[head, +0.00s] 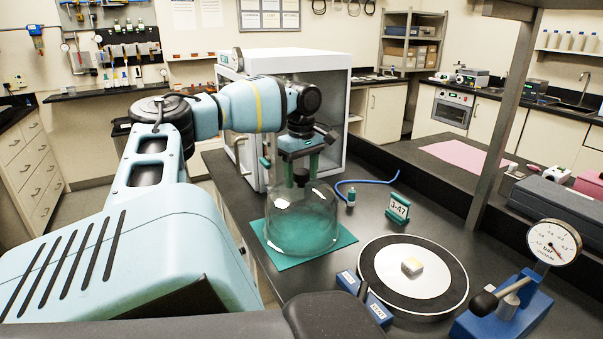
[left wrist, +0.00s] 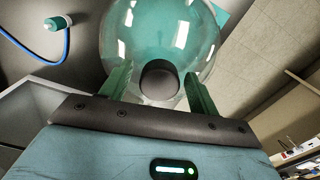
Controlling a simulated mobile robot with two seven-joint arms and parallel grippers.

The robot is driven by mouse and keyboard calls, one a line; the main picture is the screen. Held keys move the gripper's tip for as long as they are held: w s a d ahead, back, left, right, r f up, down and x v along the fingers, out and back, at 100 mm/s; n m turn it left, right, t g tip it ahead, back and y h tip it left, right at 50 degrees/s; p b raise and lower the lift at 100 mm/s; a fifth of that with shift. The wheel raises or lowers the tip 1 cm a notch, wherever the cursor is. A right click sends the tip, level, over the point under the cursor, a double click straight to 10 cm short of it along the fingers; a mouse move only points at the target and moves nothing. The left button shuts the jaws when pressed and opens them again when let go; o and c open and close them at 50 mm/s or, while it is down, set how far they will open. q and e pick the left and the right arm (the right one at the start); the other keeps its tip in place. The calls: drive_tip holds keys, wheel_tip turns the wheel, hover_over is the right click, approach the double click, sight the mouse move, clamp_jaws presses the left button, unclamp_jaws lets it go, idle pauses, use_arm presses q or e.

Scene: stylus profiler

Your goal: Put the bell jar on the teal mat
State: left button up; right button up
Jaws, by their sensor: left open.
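The clear glass bell jar (head: 301,225) stands upright on the teal mat (head: 282,263) on the dark bench. The jar also shows in the left wrist view (left wrist: 160,30), with a mat corner (left wrist: 219,14) beside it. My left gripper (head: 300,172) is above the jar at its dark top knob. In the left wrist view, the open fingers (left wrist: 159,88) stand on either side of the knob (left wrist: 159,80), with gaps visible. The far rim of the jar is hard to make out through the glass. My right gripper is not in view.
A round base plate (head: 452,283) with a small block (head: 412,266) sits right of the mat. A pressure gauge (head: 553,242), a teal number sign (head: 398,208), a blue hose (head: 368,182) and blue blocks (head: 374,304) stand nearby. A white cabinet (head: 308,62) is behind the jar.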

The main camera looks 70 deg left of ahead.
use_arm(q)
drive_tip(key=shift+r, duration=0.1)
wheel_tip(320, 180, up, 12)
drive_tip(key=b, duration=0.2)
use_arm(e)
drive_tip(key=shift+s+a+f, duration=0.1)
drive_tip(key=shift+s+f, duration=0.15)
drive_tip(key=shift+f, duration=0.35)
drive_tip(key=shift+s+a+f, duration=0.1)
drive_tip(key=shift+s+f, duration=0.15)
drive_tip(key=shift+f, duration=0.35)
